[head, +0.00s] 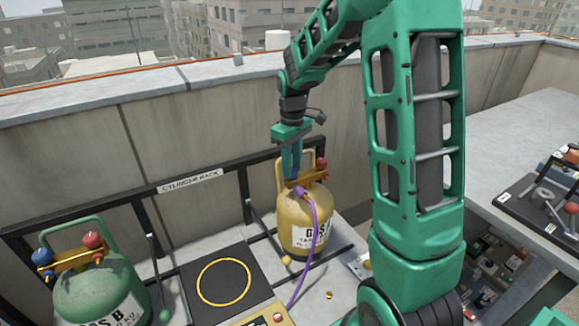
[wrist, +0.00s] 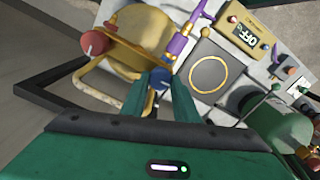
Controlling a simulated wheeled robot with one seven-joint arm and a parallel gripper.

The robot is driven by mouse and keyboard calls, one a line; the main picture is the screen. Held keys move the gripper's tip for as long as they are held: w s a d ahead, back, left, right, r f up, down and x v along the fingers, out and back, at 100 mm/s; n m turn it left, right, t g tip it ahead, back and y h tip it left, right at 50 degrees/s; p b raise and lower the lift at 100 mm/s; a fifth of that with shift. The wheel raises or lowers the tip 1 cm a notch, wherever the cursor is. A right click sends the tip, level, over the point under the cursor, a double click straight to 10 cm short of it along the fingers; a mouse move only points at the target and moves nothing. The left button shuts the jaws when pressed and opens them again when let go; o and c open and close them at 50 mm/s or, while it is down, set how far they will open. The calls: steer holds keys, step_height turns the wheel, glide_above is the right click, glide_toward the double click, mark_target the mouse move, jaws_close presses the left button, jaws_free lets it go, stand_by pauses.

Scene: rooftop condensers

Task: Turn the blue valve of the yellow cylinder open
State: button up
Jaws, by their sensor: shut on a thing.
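The yellow cylinder (head: 298,225) stands upright in the rack in the head view, with a purple hose (head: 312,235) joined to its brass valve block. It shows from above in the wrist view (wrist: 145,35). My gripper (head: 291,178) points down and is shut on the blue valve.
A green cylinder (head: 98,290) with red and blue knobs stands at the left. An empty black pad with a yellow ring (head: 224,281) lies between the cylinders. The black rack rail (head: 130,203) runs behind them. A yellow meter (wrist: 247,32) reads "OFF". A grey bench (head: 515,130) is at right.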

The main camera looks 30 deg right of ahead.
steer(key=n, duration=0.4)
steer(key=shift+w+n, duration=0.1)
steer(key=shift+n, duration=0.2)
steer(key=n, duration=0.3)
steer(key=shift+d+n, duration=0.1)
steer(key=shift+n, duration=0.2)
steer(key=n, duration=0.4)
steer(key=shift+n, duration=2.1)
steer(key=o, duration=1.1)
steer(key=shift+c, duration=0.2)
steer(key=shift+r, duration=0.1)
step_height(320, 180, up, 10)
steer(key=shift+r, duration=0.25)
